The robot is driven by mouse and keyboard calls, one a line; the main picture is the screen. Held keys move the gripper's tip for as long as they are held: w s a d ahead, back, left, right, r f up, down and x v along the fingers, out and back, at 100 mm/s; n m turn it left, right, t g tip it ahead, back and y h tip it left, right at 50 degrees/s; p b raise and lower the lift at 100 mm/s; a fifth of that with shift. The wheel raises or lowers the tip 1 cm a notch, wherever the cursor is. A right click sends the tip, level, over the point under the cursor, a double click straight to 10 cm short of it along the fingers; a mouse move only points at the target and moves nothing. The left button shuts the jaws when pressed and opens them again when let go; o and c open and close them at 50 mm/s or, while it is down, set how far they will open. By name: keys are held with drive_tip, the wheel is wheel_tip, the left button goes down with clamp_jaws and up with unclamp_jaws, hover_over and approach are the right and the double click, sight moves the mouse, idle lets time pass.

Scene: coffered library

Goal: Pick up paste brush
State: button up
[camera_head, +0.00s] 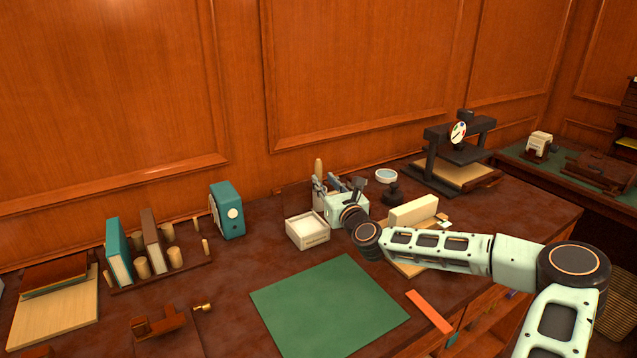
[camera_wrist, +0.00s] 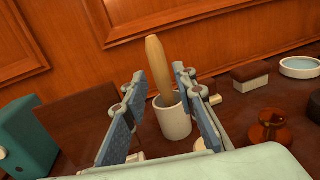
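The paste brush appears to be the tan wooden handle (camera_wrist: 159,67) standing tilted in a pale cup (camera_wrist: 173,120) in the wrist view; its lower end is hidden in the cup. In the head view the handle's tip (camera_head: 318,167) rises behind my gripper (camera_head: 332,187). The cup (camera_head: 317,201) is partly covered there. In the wrist view my gripper (camera_wrist: 158,82) is open. The handle shows in the gap between its fingers, nearer the right one, and no finger is visibly closed on it. Whether the handle is between the fingers or just beyond them, I cannot tell.
A white open box (camera_head: 307,231) stands left of the cup, and a teal box (camera_head: 228,210) farther left. A dark knobbed object (camera_head: 393,194) and a round dish (camera_head: 386,176) stand right. A green mat (camera_head: 328,305) lies clear in front. A wood-panelled wall rises behind.

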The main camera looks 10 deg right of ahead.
sight(320, 176)
drive_tip(key=shift+w+a+f, duration=0.1)
drive_tip(key=shift+w+a, duration=0.1)
drive_tip(key=shift+w, duration=0.65)
drive_tip(key=shift+w+a, duration=0.15)
drive_tip(key=shift+w, duration=0.75)
drive_tip(key=shift+w+a+f, duration=0.1)
drive_tip(key=shift+w+a, duration=0.1)
drive_tip(key=shift+w, duration=0.65)
clamp_jaws()
